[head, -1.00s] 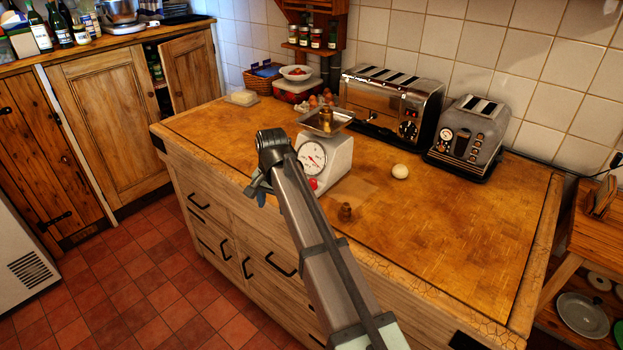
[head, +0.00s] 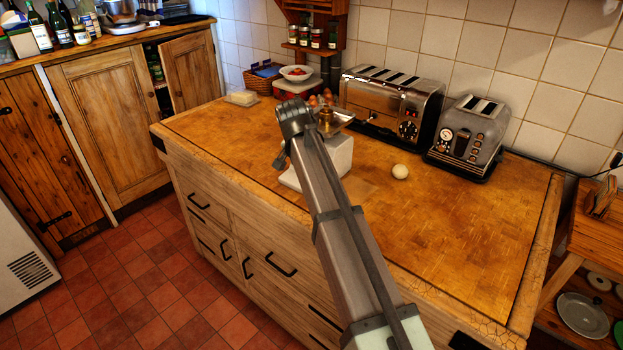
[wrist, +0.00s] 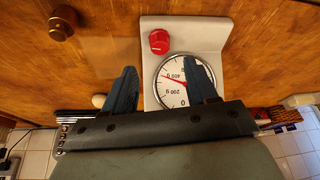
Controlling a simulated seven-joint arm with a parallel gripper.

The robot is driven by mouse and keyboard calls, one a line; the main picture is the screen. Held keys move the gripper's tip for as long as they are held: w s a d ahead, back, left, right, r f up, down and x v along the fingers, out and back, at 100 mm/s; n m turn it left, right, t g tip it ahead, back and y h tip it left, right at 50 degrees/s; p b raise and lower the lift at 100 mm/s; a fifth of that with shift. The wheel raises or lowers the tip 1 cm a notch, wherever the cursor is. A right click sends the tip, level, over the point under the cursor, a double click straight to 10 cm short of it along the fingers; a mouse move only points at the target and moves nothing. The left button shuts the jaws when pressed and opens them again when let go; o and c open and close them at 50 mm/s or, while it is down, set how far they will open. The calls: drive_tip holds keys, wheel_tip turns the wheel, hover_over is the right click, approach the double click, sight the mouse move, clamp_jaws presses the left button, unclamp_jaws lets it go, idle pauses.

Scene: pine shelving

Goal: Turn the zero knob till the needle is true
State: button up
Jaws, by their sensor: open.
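The white kitchen scale (head: 338,155) stands on the wooden counter, its dial hidden behind my arm in the head view. In the wrist view the scale (wrist: 210,32) appears upside down, with its red knob (wrist: 160,41) and round dial (wrist: 172,98). The red needle (wrist: 174,79) lies between the 200 g and 400 g marks, well away from 0. My gripper (wrist: 163,65) is open and empty, its blue fingers apart. One finger covers part of the dial; the knob shows beyond the fingertips, between their lines.
Another brass weight (wrist: 62,23) stands on the counter beside the scale. A pale round ball (head: 400,172) lies to the right. Two toasters (head: 392,104) (head: 466,137) stand along the wall. The counter's right front is clear.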

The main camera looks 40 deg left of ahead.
drive_tip(key=shift+x, duration=3.55)
drive_tip(key=c, duration=1)
drive_tip(key=shift+n, duration=0.3)
drive_tip(key=n, duration=0.2)
drive_tip(key=n+g+y, duration=0.1)
drive_tip(key=shift+d+n+y, duration=0.15)
drive_tip(key=shift+n+y, duration=0.15)
drive_tip(key=shift+n, duration=0.1)
drive_tip(key=shift+w+n+g+y, duration=0.1)
drive_tip(key=shift+n+g+y, duration=0.25)
drive_tip(key=shift+n, duration=0.95)
drive_tip(key=shift+w+n+g+y, duration=0.1)
drive_tip(key=shift+n+g+y, duration=0.2)
drive_tip(key=shift+n, duration=1)
